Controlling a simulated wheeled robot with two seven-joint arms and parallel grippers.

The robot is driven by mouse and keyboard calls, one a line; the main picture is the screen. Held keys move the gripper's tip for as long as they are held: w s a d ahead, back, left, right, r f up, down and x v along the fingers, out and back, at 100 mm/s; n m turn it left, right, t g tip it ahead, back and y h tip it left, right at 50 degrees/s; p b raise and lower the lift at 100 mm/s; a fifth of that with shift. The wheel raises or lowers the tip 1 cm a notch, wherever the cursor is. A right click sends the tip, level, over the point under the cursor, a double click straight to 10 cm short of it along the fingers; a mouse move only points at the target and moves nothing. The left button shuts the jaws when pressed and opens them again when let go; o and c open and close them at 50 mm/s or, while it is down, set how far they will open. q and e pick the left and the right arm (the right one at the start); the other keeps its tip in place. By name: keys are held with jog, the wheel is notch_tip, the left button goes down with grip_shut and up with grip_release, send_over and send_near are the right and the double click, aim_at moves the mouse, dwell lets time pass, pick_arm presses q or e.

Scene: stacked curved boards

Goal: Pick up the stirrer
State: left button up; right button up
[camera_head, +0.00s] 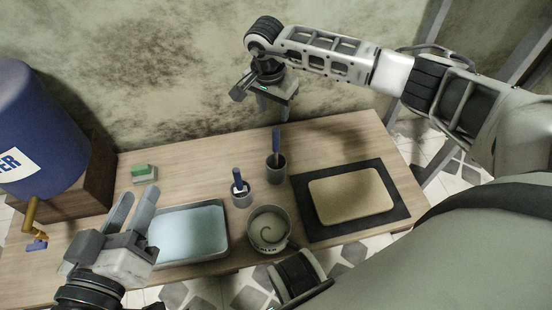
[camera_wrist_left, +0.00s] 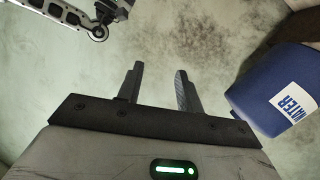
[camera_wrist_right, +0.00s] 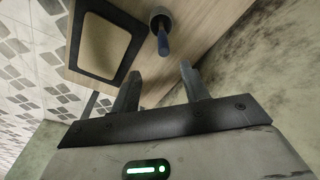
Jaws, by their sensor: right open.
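Two blue-handled tools stand in grey cups near the table's middle; I cannot tell for sure which is the stirrer. The taller tool (camera_head: 276,141) leans up from the back cup (camera_head: 276,174). The shorter tool (camera_head: 238,178), with a white patch, is in the front cup (camera_head: 242,200). My right gripper (camera_head: 254,100) is open and empty above the table's back edge, behind the cups. The right wrist view shows one blue handle (camera_wrist_right: 162,42) in a cup, beyond the fingertips. My left gripper (camera_head: 142,193) is open and empty over the left part of the table.
A round pot (camera_head: 285,242) with a swirled pale content stands in front of the cups. A metal tray (camera_head: 222,254) of pale blue liquid is left, a tan board on a dark mat (camera_head: 310,222) right. A green-topped block (camera_head: 144,174) and blue water barrel (camera_head: 45,110) are further left.

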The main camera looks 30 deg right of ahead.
aim_at(276, 130)
jog(key=f, duration=0.2)
jog(key=f+b, duration=0.1)
jog(key=f, duration=0.2)
jog(key=shift+w+d+f+b, duration=0.15)
jog(key=shift+d+f+b, duration=0.05)
jog(key=shift+b, duration=0.1)
jog(key=shift+d+f, duration=0.1)
jog(key=shift+f, duration=0.35)
jog(key=shift+w+f+b, duration=0.15)
jog(key=shift+f+b, duration=0.25)
jog(key=f, duration=0.1)
jog(key=f+b, duration=0.2)
jog(key=f, duration=0.1)
jog(key=shift+w+d, duration=0.4)
jog(key=shift+f, duration=0.1)
pick_arm(q)
jog(key=r+t, duration=0.1)
jog(key=w+r+m+t+h, duration=0.1)
jog(key=r, duration=0.1)
jog(key=w+r+m+t+h, duration=0.1)
jog(key=r, duration=0.1)
jog(key=shift+w+a+r+t, duration=0.15)
jog(key=shift+r+t, duration=0.1)
jog(key=shift+t, duration=0.05)
pick_arm(e)
grip_shut()
